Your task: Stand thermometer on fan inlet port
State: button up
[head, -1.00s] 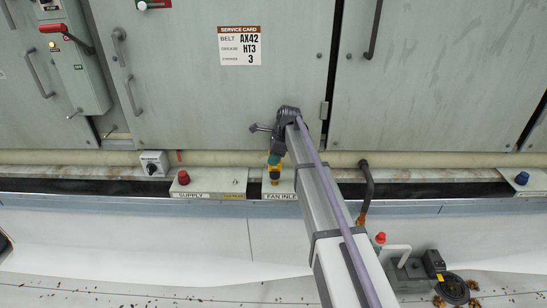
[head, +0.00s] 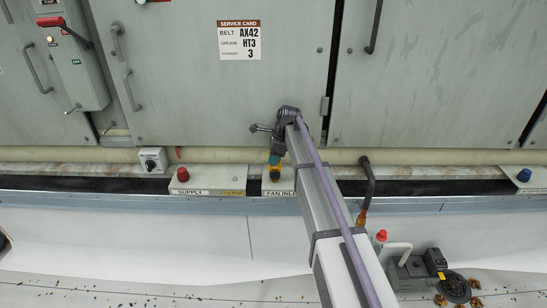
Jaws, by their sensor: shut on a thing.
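The fan inlet port (head: 279,188) is a pale box on the ledge with a label reading "FAN INLE", the rest of the label cut off by my arm. My gripper (head: 275,166) hangs from the end of my arm just over this box, shut on a small yellow and teal piece that I take to be the thermometer (head: 275,173). It looks about upright, with its dark lower end in front of or on the box top. I cannot tell whether it touches. The port opening is hidden, and the jaws are too small to make out clearly.
The supply box (head: 207,187) with a red knob stands to the left. A grey switch box (head: 153,160) and a bent dark pipe (head: 367,185) rise nearby. Cabinet doors (head: 225,100) close off the back. A tool carrier (head: 407,268) sits at lower right.

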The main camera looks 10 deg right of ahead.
jog(key=shift+f+b, duration=0.7)
jog(key=shift+f, duration=0.2)
jog(key=o, duration=1.1)
jog(key=shift+o, duration=0.2)
jog(key=shift+r, duration=0.1)
